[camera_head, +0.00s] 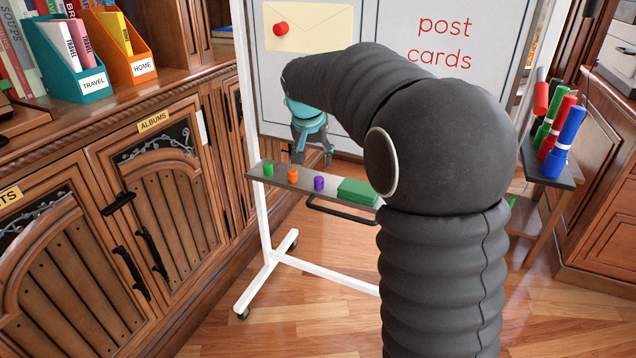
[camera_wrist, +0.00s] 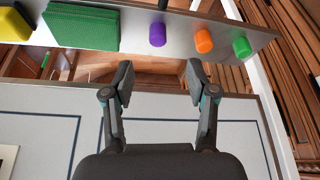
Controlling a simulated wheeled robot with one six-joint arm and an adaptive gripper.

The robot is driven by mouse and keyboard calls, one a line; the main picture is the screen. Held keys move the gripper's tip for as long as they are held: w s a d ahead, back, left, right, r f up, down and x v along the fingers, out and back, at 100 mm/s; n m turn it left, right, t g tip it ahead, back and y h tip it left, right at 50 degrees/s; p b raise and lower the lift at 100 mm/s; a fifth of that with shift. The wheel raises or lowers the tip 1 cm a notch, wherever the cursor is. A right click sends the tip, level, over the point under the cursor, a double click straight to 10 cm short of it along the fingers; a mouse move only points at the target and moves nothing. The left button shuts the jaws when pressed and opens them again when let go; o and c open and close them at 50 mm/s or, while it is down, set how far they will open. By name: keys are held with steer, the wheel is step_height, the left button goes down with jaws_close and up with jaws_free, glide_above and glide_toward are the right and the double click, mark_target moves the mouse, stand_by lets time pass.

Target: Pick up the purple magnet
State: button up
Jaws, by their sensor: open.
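The purple magnet (camera_head: 319,183) stands on the grey ledge (camera_head: 283,178) of the whiteboard, between the orange magnet (camera_head: 293,176) and the green eraser-like block (camera_head: 358,191). In the wrist view the purple magnet (camera_wrist: 158,34) sits beyond the fingertips, between their two lines. My gripper (camera_head: 312,155) is open and empty, above the ledge in the head view. Both fingers (camera_wrist: 160,85) are spread apart in the wrist view, with a gap between them and the magnet.
A green magnet (camera_head: 268,168) stands at the ledge's left end. A red magnet (camera_head: 281,29) holds an envelope (camera_head: 330,15) on the board. A dark handle bar (camera_head: 340,213) runs below the ledge. Markers (camera_head: 563,140) stand at right. Wooden cabinets (camera_head: 150,200) border the left.

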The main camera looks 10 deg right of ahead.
mark_target(319, 178)
steer(key=x, duration=1)
steer(key=shift+w+d+f, duration=0.1)
steer(key=shift+d+f, duration=0.1)
steer(key=shift+d, duration=0.05)
steer(key=c, duration=1)
